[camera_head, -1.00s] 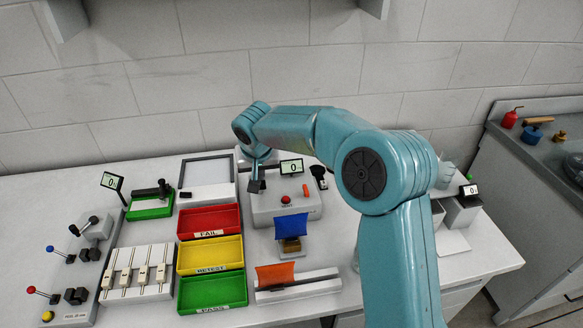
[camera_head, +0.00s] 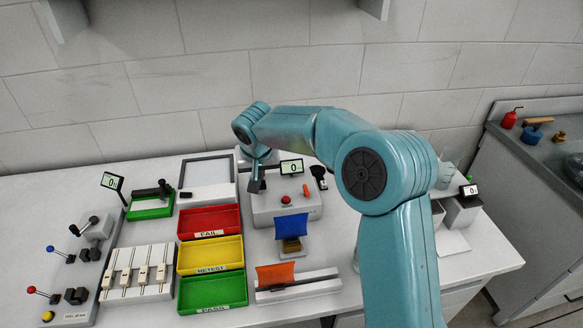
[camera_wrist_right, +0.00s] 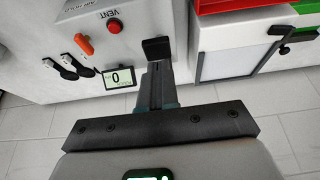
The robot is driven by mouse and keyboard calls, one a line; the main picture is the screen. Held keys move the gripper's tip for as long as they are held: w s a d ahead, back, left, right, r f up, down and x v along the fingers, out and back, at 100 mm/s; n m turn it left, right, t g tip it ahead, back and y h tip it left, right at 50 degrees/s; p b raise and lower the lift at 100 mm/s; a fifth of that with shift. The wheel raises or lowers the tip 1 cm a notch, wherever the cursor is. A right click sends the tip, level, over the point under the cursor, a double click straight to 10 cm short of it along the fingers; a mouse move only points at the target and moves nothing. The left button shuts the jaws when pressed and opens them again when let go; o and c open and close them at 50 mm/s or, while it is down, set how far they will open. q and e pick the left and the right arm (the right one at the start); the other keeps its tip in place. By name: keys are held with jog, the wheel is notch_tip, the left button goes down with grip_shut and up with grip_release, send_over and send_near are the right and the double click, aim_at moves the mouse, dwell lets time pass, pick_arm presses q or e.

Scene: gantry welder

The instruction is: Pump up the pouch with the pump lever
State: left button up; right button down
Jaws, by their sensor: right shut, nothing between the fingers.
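The pale pump box (camera_head: 268,212) stands at the back middle of the bench, with a red VENT button (camera_head: 285,199), an orange lever (camera_head: 305,188) and a display (camera_head: 291,166) reading 0. A blue pouch (camera_head: 291,225) sits upright on a small stand before it; it looks flat. My right gripper (camera_head: 256,186) is shut and empty over the box's left side. In the right wrist view a black pad (camera_wrist_right: 156,48) lies at the shut fingers' tip; I cannot tell whether it is the pump lever or whether they touch. My left gripper is not in view.
Red (camera_head: 209,220), yellow (camera_head: 210,256) and green (camera_head: 212,291) trays stand left of the box. An orange pouch (camera_head: 275,274) sits on a pale rail in front. A black-headed part (camera_head: 320,177) stands at the box's right. My right arm hides the bench right of it.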

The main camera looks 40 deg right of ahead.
jog(key=shift+s+r, duration=0.1)
notch_tip(320, 180, down, 6)
jog(key=b, duration=0.5)
jog(key=shift+r, duration=0.15)
notch_tip(320, 180, up, 6)
jog(key=p, duration=0.4)
jog(key=shift+f, duration=0.25)
